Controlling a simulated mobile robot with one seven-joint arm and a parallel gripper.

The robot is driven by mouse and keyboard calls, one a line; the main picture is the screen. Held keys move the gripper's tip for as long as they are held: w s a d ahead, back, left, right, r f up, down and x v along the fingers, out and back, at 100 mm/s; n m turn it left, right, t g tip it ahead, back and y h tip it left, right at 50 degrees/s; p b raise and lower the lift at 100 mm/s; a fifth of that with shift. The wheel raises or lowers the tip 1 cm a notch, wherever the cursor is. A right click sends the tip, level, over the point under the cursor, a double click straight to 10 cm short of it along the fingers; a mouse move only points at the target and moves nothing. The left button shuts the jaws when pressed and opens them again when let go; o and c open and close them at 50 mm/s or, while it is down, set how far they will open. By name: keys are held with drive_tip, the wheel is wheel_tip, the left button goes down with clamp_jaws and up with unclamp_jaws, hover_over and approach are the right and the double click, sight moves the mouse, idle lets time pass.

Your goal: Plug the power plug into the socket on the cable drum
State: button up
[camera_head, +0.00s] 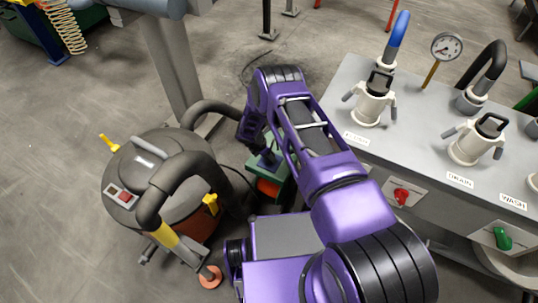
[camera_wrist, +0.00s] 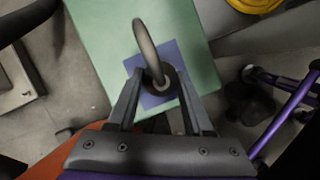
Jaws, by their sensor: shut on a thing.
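My gripper (camera_wrist: 158,82) is shut on a dark round plug (camera_wrist: 165,84) with a thick grey cable (camera_wrist: 147,43) that arches from it. In the wrist view the plug is over a blue square (camera_wrist: 137,64) on the pale green top of the cable drum (camera_wrist: 98,35). I cannot tell whether the plug is in the socket or just above it; the plug and fingers hide the square's middle. In the head view my gripper (camera_head: 266,160) points down at the green drum stand (camera_head: 287,181), with an orange part (camera_head: 268,188) below.
A vacuum cleaner (camera_head: 140,175) with a black hose stands left of the drum. A grey bench (camera_head: 410,145) with hose couplings, a gauge (camera_head: 446,46) and a red knob (camera_head: 401,196) stands to the right. A grey post (camera_head: 170,60) rises behind.

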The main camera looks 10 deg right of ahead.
drive_tip(key=shift+f, duration=0.55)
drive_tip(key=o, duration=1.3)
drive_tip(key=shift+o, duration=0.2)
drive_tip(key=p+v, duration=0.3)
drive_tip(key=v, duration=1.4)
drive_tip(key=shift+a+r, duration=0.15)
drive_tip(key=shift+a, duration=0.05)
